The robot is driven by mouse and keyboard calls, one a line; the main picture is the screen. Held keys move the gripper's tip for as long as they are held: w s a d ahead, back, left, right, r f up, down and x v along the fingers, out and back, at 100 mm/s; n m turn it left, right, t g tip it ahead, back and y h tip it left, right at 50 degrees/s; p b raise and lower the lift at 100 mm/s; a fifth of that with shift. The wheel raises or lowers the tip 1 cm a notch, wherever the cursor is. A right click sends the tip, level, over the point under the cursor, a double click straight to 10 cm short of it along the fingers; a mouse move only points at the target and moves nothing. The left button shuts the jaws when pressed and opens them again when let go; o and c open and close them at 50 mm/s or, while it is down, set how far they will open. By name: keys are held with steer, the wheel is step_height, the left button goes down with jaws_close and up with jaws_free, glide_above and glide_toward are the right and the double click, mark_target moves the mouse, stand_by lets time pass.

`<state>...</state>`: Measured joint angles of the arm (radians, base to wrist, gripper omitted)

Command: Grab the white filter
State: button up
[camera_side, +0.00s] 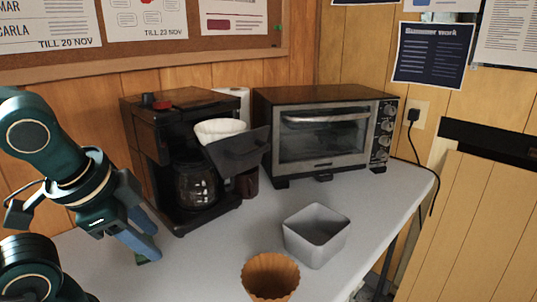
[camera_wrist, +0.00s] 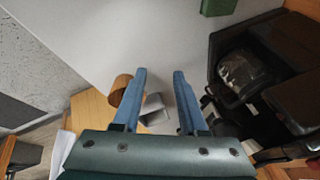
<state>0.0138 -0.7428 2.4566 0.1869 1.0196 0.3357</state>
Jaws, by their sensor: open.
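The white filter (camera_side: 220,130) sits in the swung-out dark basket (camera_side: 238,150) of the black coffee maker (camera_side: 148,145), above the glass carafe (camera_side: 196,185). Only its upper part shows over the basket's rim. My gripper (camera_side: 147,246) is at the left in the side view, low over the table in front of the coffee maker, apart from the filter. In the wrist view my gripper (camera_wrist: 159,72) has its two blue fingers spread with nothing held between them. The coffee maker (camera_wrist: 285,90) is at the right there; I cannot make out the filter in that view.
A small green object (camera_wrist: 218,6) lies on the table near my fingers. An orange fluted cup (camera_side: 270,277) and a grey metal tin (camera_side: 317,235) stand at the front. A toaster oven (camera_side: 325,138) stands right of the coffee maker. A dark mug (camera_side: 247,183) is beneath the basket.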

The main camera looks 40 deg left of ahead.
steer(key=a+r+m+y, duration=0.2)
steer(key=a+m+y, duration=0.1)
steer(key=a+m, duration=0.3)
steer(key=m+t+y, duration=0.3)
steer(key=m+t, duration=0.4)
steer(key=m, duration=0.7)
glide_toward(196, 128)
steer(key=shift+x, duration=4.85)
jaws_close()
